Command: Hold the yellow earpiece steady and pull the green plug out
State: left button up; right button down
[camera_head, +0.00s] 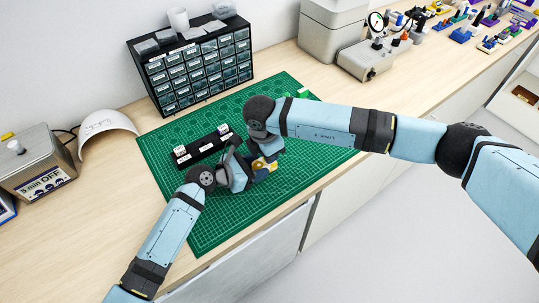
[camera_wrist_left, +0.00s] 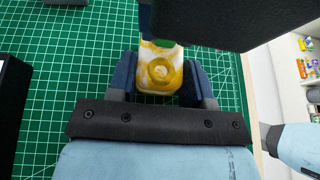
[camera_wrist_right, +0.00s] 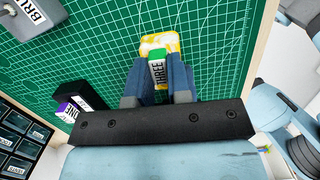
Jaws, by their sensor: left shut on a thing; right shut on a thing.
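The yellow and white marbled earpiece (camera_wrist_left: 160,72) sits between the blue fingers of my left gripper (camera_wrist_left: 158,82), which is shut on it. In the head view the earpiece (camera_head: 262,163) is partly hidden by both grippers. In the right wrist view the earpiece (camera_wrist_right: 150,44) lies just beyond the fingertips of my right gripper (camera_wrist_right: 157,80). That gripper is shut on the green plug (camera_wrist_right: 157,70), which has a label reading THREE. The plug's green end meets or overlaps the earpiece; I cannot tell how deep it sits.
The green cutting mat (camera_head: 187,223) lies under both grippers. A black rack (camera_head: 203,150) with white labels is left of them. A drawer cabinet (camera_head: 197,72) stands behind, and a grey box marked 5 min OFF (camera_head: 40,165) stands left. The mat's front left is clear.

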jog(key=shift+r, duration=1.6)
jog(key=shift+r, duration=2.95)
pick_arm(q)
jog(key=o, duration=1)
jog(key=v, duration=1.2)
jog(key=shift+s, duration=0.1)
pick_arm(e)
jog(key=shift+s+f, duration=0.1)
